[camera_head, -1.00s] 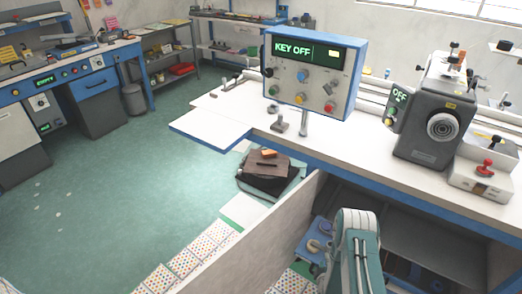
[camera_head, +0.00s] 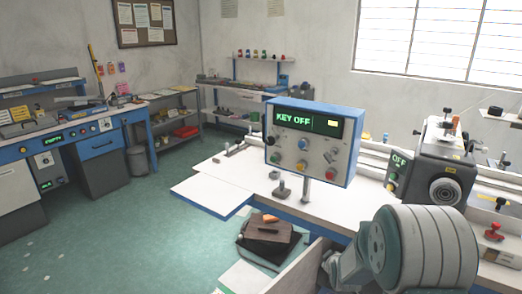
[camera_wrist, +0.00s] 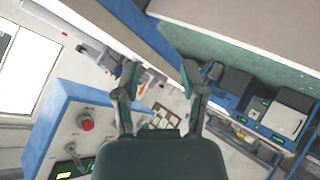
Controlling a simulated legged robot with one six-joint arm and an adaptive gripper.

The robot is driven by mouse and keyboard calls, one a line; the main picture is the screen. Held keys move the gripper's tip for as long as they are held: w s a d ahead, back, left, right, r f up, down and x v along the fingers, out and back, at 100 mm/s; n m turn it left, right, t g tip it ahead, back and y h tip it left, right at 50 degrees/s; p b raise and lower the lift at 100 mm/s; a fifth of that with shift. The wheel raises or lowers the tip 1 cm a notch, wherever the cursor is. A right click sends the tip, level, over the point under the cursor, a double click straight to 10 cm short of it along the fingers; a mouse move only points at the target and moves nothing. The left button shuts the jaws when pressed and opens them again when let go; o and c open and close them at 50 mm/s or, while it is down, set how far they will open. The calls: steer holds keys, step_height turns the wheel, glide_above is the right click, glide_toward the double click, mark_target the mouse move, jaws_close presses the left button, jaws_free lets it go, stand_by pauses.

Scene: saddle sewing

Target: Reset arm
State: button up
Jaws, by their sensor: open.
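My gripper (camera_wrist: 161,82) shows in the wrist view with its two fingers spread apart and nothing between them. The wrist view is tilted, and the blue control box (camera_wrist: 75,130) with a red button fills its lower left. In the head view, my arm is raised at the lower right, in front of the workbench (camera_head: 212,188). The gripper itself does not show there. The control box (camera_head: 312,140) stands on a post and its screen reads "KEY OFF". The grey sewing machine (camera_head: 435,165) to its right reads "OFF".
A dark stool-like item (camera_head: 268,232) with an orange piece on top stands below the bench's front edge. A blue-framed bench (camera_head: 95,143) is at the left, and a shelf rack (camera_head: 170,125) stands behind. The green floor (camera_head: 110,225) between them is clear.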

steer(key=s+a+r+m+g, duration=0.1)
steer(key=s+a+r+m, duration=0.1)
steer(key=s+r, duration=0.6)
steer(key=s+a+r+m+g, duration=0.1)
steer(key=s+r, duration=0.3)
steer(key=s, duration=0.4)
steer(key=s+a+r+m+g, duration=0.1)
steer(key=s+a+r+m, duration=0.1)
steer(key=s+r, duration=0.3)
steer(key=s+a+r+m+g+y, duration=0.1)
steer(key=s+r, duration=0.3)
steer(key=s, duration=0.9)
steer(key=shift+s+a+r+m+g, duration=0.2)
steer(key=shift+r+m+g, duration=0.2)
steer(key=shift+m, duration=0.2)
